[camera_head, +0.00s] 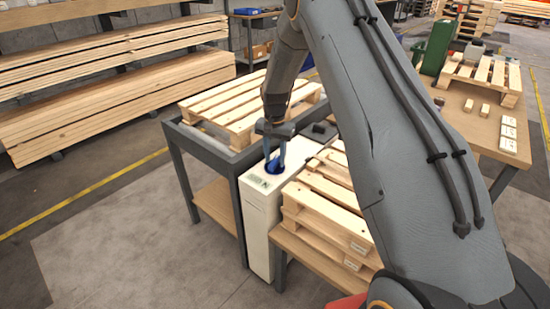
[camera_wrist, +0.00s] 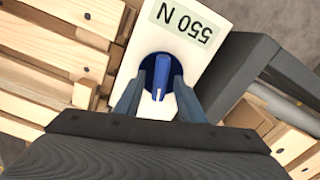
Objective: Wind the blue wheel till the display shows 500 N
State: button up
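The white cabinet (camera_head: 258,218) stands between two tables, with the blue wheel (camera_head: 275,167) set in its top. The display (camera_head: 259,184) is on the top too; in the wrist view the display (camera_wrist: 184,22) appears upside down and reads 550 N. The wheel (camera_wrist: 161,72) has a raised blue grip bar in a dark round recess. My gripper (camera_head: 275,157) points down over the wheel. In the wrist view my gripper (camera_wrist: 160,88) has one finger on each side of the bar, with gaps visible, so it looks open around it. The fingers hide part of the recess.
A wooden pallet (camera_head: 240,105) lies on the grey-framed table behind the cabinet. Stacked pallets (camera_head: 325,205) stand close on its right. Long planks (camera_head: 110,100) are racked at the left. The floor (camera_head: 130,235) in front left is clear.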

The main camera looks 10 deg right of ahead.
aim_at(275, 160)
notch_tip(275, 160, up, 7)
jog(key=shift+r+b, duration=0.2)
jog(key=shift+b, duration=0.5)
jog(key=shift+r, duration=0.15)
jog(key=shift+s+r, duration=0.15)
jog(key=shift+s, duration=0.05)
jog(key=s+r+n, duration=0.3)
jog(key=s, duration=1.4)
jog(key=s+r+n, duration=0.3)
jog(key=s+n, duration=0.1)
jog(key=s, duration=1.4)
jog(key=shift+s+a+r, duration=0.2)
jog(key=shift+c, duration=0.6)
